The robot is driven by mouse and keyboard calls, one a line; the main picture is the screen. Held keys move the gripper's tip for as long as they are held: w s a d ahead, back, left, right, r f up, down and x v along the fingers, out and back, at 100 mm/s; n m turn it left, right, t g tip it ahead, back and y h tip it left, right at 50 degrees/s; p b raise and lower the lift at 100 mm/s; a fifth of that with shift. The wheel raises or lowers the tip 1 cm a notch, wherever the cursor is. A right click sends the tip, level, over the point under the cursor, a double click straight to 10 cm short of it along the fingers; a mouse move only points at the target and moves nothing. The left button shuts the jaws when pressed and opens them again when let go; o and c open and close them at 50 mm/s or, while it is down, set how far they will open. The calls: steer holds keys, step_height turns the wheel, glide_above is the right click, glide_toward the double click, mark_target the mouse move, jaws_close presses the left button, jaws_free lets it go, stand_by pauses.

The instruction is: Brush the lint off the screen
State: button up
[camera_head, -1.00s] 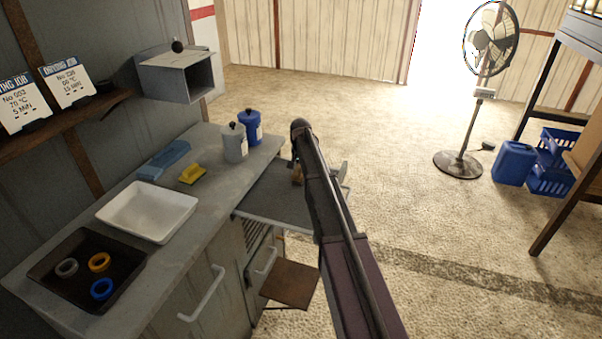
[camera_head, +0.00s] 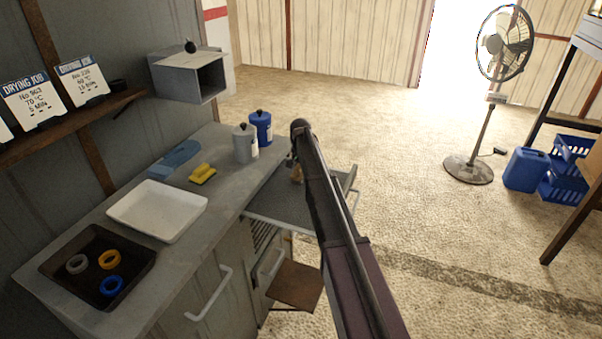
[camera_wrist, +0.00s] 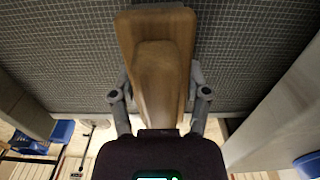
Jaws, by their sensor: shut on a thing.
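The screen (camera_wrist: 70,60) is a dark, fine mesh that fills the upper part of the wrist view. In the head view it is the grey panel of a pulled-out drawer (camera_head: 280,200) beside the counter. My gripper (camera_wrist: 160,90) is shut on a wooden brush (camera_wrist: 158,35), one finger on each side of the handle. The brush is over the screen, but I cannot tell whether its bristles touch. A bit of the brush shows in the head view (camera_head: 297,173); my arm hides most of it. I can make out no lint.
The counter holds a white tray (camera_head: 117,211), a dark tray (camera_head: 52,266) with rings, a yellow brush or sponge (camera_head: 202,174), a blue block (camera_head: 175,158), and grey (camera_head: 245,146) and blue (camera_head: 262,130) canisters. A brown flap (camera_head: 296,287) sits below.

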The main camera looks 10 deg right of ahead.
steer(key=shift+r, duration=0.15)
step_height(320, 180, up, 6)
steer(key=p, duration=0.6)
stand_by(0.5)
steer(key=shift+r+p, duration=1.4)
steer(key=shift+p, duration=0.15)
